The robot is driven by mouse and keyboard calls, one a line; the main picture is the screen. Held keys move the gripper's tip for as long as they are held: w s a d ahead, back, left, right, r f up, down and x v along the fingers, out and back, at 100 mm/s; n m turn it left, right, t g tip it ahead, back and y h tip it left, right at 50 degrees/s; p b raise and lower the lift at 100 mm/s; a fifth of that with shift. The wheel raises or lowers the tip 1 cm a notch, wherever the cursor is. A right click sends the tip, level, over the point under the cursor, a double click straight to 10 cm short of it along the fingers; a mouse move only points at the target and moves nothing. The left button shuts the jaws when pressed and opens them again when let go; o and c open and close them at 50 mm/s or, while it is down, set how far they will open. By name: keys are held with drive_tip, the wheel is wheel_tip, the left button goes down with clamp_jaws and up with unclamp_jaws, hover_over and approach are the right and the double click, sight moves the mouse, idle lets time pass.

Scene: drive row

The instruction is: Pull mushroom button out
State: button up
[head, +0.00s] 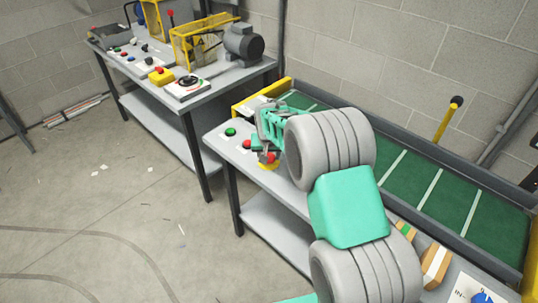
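A red mushroom button (267,157) on a round yellow base sits on the grey bench edge in front of the green conveyor. My gripper (264,146), teal, points down right above and behind this button. Its fingers overlap the button's top edge in the picture. I cannot tell whether they touch or grip it, or how wide they stand. Part of the button is hidden by my gripper and arm.
Left of my gripper on the same bench are a green button (231,131) and a smaller red button (247,144). A second bench (213,88) holds a caged motor and a yellow box (161,78) with a red button. The conveyor (400,175) lies behind my arm. Floor at left is mostly clear.

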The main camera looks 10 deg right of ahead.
clamp_jaws()
drive_tip(key=shift+r, duration=0.1)
drive_tip(key=shift+w+r, duration=0.1)
drive_tip(key=shift+r, duration=0.6)
drive_tip(key=o, duration=1.2)
unclamp_jaws()
drive_tip(key=shift+c, duration=0.2)
drive_tip(key=shift+r, duration=0.1)
drive_tip(key=b+v, duration=0.1)
drive_tip(key=v, duration=0.6)
drive_tip(key=shift+s+r, duration=0.3)
